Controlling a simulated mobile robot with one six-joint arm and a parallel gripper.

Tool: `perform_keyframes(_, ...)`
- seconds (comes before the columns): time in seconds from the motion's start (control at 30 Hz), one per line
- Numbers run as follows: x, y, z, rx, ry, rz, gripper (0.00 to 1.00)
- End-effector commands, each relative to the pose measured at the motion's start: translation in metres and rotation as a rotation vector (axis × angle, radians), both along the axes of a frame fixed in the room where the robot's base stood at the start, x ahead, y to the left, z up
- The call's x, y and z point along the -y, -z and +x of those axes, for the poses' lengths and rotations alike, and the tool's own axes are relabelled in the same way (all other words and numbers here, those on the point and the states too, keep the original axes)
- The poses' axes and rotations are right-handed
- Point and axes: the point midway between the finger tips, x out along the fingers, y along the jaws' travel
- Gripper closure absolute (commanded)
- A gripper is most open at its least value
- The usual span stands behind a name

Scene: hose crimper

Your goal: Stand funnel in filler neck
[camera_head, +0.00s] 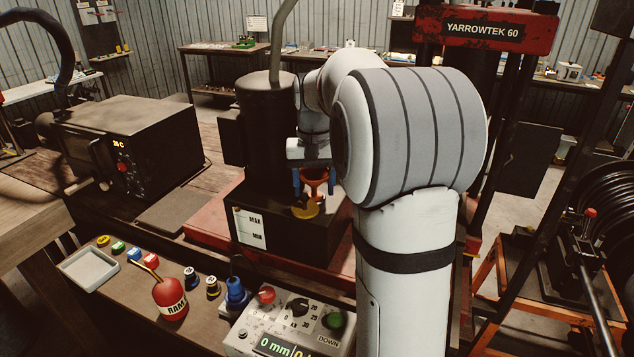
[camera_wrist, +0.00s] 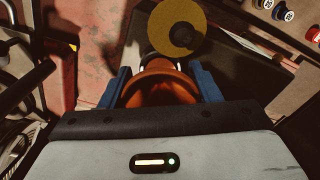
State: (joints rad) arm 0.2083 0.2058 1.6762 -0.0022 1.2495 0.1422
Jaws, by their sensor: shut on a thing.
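My gripper (camera_head: 313,182) has its blue fingers shut on the orange-red funnel (camera_head: 317,176), with the funnel's wide mouth up. It is over the top of the dark tank (camera_head: 290,243) with the MAX/MIN gauge. In the wrist view the funnel (camera_wrist: 160,88) sits between the two blue fingertips of my gripper (camera_wrist: 163,86). A yellow disc (camera_head: 305,210) is at the tank top, just below the funnel; it also shows in the wrist view (camera_wrist: 172,22). A pale rim beside the funnel may be the filler neck, mostly hidden. I cannot tell whether the spout is inside it.
A dark cylinder (camera_head: 262,115) with a hose rises behind the tank. A red RAM oil can (camera_head: 170,297), several coloured caps, a white tray (camera_head: 88,268) and a control box (camera_head: 290,325) occupy the front bench. A red press frame (camera_head: 485,35) stands at right.

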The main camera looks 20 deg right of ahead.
Motion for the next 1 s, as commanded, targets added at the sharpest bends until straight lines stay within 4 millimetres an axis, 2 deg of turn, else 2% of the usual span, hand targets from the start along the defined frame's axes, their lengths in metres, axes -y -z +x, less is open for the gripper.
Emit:
perform_keyframes(0.03,0.0002,0.0155,-0.0016,-0.020,0.000,0.004,0.72)
perform_keyframes(0.1,0.0004,0.0180,-0.0017,-0.021,0.001,0.004,0.82)
perform_keyframes(0.13,0.0005,0.0186,-0.0017,-0.021,0.001,0.003,0.82)
perform_keyframes(0.17,0.0007,0.0190,-0.0016,-0.021,0.001,0.003,0.88)
perform_keyframes(0.43,0.0023,0.0197,-0.0015,-0.019,0.003,0.001,0.88)
perform_keyframes(0.47,0.0024,0.0198,-0.0015,-0.019,0.003,0.001,0.42)
perform_keyframes(0.77,0.0020,0.0201,-0.0010,-0.016,0.003,0.002,0.18)
perform_keyframes(1.0,0.0007,0.0201,-0.0006,-0.015,0.002,0.005,0.18)
